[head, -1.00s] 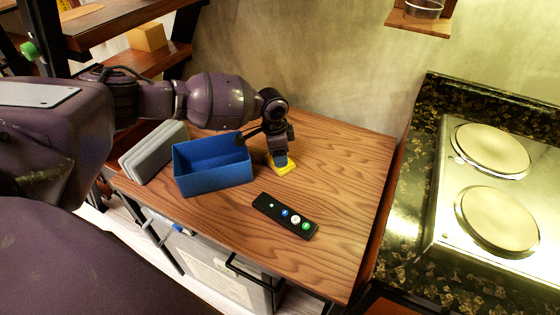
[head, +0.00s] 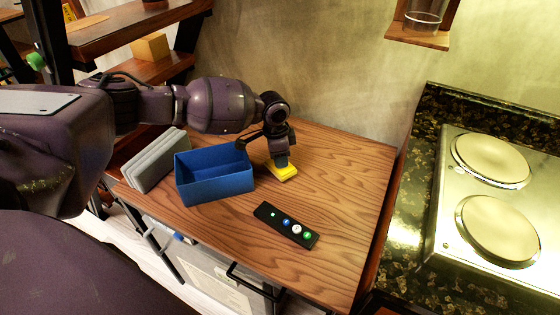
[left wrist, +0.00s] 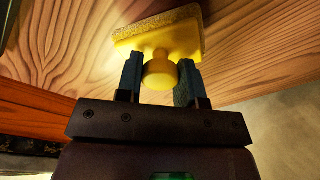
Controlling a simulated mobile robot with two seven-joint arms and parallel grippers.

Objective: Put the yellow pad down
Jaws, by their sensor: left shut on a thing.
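The yellow pad (head: 284,174) is at the back middle of the wooden table (head: 335,190), to the right of the blue box. My left gripper (head: 280,160) is above the pad and shut on its round knob. In the left wrist view the two fingers (left wrist: 160,80) sit on either side of the knob, and the pad (left wrist: 160,38) has a rough yellow layer on its far side. The pad is at or very close to the tabletop; I cannot tell if it touches. My right gripper is not in view.
An open blue box (head: 215,188) stands left of the pad, with a grey slotted block (head: 158,160) beyond it. A black remote with coloured buttons (head: 286,225) lies in front. The table's right side is clear. A stove (head: 490,200) stands to the right.

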